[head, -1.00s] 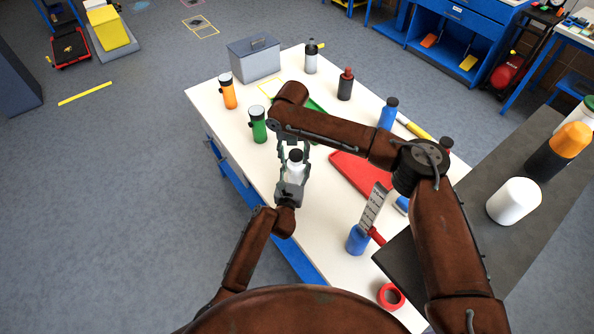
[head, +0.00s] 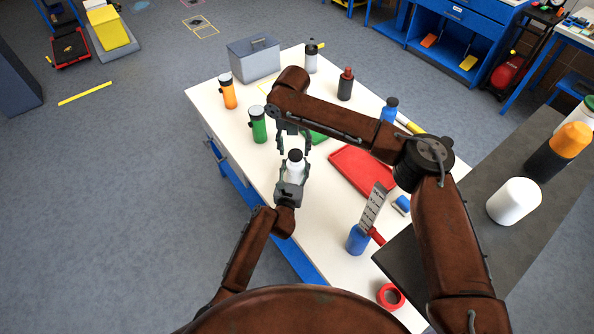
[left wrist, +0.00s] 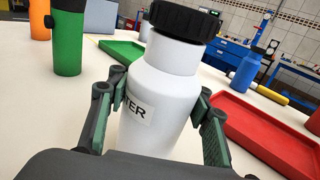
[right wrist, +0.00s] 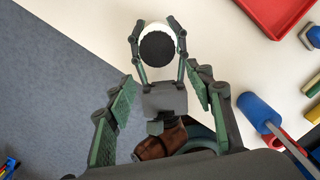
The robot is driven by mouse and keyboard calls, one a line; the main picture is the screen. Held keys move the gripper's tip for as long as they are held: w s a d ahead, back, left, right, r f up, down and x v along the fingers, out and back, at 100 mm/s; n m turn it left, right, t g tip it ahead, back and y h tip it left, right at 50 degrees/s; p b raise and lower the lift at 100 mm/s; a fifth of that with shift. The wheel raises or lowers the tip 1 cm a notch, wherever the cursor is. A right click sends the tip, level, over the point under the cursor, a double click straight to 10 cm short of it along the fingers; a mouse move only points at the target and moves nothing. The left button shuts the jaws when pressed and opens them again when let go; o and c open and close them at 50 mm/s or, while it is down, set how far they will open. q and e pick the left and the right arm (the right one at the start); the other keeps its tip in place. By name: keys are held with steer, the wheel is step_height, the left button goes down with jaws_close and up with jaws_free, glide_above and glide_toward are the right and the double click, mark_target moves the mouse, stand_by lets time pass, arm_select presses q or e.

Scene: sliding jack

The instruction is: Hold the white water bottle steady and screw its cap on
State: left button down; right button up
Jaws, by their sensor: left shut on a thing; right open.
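The white water bottle (head: 295,171) stands upright near the table's front left edge, and its label ending in "TER" shows in the left wrist view (left wrist: 165,100). Its black cap (left wrist: 185,18) sits on top of the neck; it also shows from above in the right wrist view (right wrist: 157,47). I cannot tell how tightly it is screwed. My left gripper (head: 292,180) is shut on the bottle's body, one finger on each side. My right gripper (head: 293,147) is open above the bottle, fingers pointing down, touching nothing that I can see.
A green flask (head: 258,124) and an orange flask (head: 228,92) stand to the left. A red tray (head: 365,172) lies to the right. A blue pot with a ruler (head: 358,238) and red tape (head: 390,296) are nearer. A grey box (head: 254,60) stands at the back.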

mark_target(296, 154)
steer(key=shift+w+r, duration=0.1)
steer(key=shift+w+d+r+n, duration=0.1)
steer(key=shift+w+r+n, duration=0.45)
steer(key=shift+n, duration=0.3)
steer(key=shift+w+d+r+n, duration=0.1)
steer(key=shift+w+r+n, duration=0.45)
steer(key=shift+n, duration=0.3)
steer(key=shift+f, duration=0.15)
steer(key=shift+w+f, duration=0.15)
steer(key=shift+f, duration=3.85)
steer(key=c, duration=1.1)
steer(key=o, duration=1.2)
steer(key=shift+r, duration=0.1)
